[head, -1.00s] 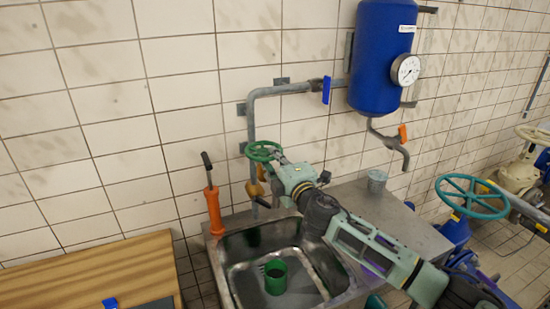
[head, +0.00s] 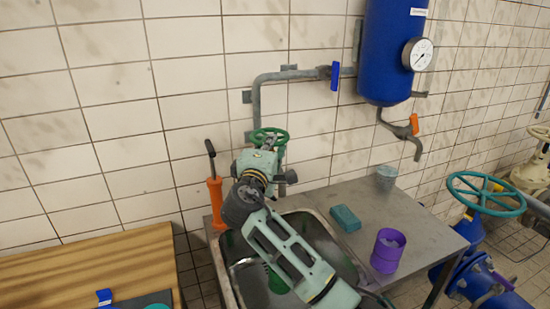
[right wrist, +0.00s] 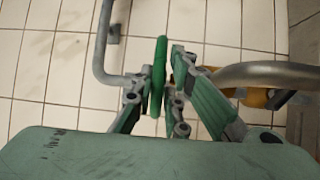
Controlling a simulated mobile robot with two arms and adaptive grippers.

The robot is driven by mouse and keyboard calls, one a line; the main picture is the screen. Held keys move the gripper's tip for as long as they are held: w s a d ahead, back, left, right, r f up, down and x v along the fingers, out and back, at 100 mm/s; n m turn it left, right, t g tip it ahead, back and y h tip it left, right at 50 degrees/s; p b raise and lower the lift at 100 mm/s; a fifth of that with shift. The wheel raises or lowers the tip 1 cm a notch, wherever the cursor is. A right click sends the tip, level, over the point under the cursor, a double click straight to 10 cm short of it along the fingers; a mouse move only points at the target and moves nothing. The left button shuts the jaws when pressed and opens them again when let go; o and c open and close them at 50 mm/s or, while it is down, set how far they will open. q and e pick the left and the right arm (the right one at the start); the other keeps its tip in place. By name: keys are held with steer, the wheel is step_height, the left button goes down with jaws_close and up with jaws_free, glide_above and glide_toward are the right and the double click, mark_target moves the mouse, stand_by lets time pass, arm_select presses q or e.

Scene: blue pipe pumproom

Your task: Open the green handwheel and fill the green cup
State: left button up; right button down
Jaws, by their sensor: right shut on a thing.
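The green handwheel (head: 269,136) sits on the pipe at the wall above the sink. My right gripper (head: 262,150) is at the near side of the wheel and shut on its rim. In the right wrist view the wheel (right wrist: 160,62) shows edge-on between the fingers (right wrist: 158,88). The green cup (head: 277,283) stands in the metal sink (head: 345,250), mostly hidden behind my right arm. Its contents cannot be seen, and no water flow is visible. My left gripper is not in view.
An orange-handled tool (head: 215,195) stands at the sink's left. A purple cup (head: 388,250), a teal sponge (head: 345,218) and a grey cup (head: 386,177) are on the metal counter. A wooden table (head: 90,265) is at left, a teal handwheel (head: 486,193) at right.

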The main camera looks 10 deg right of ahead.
steer(key=shift+w+a+r+m+g+h+b, duration=0.1)
steer(key=shift+a+m+g+h+b, duration=0.2)
steer(key=shift+m+h+b, duration=0.35)
steer(key=shift+a+r+m+g+h+b, duration=0.15)
steer(key=shift+m+g+h+b, duration=0.3)
steer(key=shift+h+b, duration=0.35)
steer(key=shift+g+h, duration=0.25)
steer(key=shift+h, duration=0.2)
steer(key=shift+r, duration=0.1)
steer(key=c, duration=1.8)
jaws_free()
steer(key=shift+a, duration=0.1)
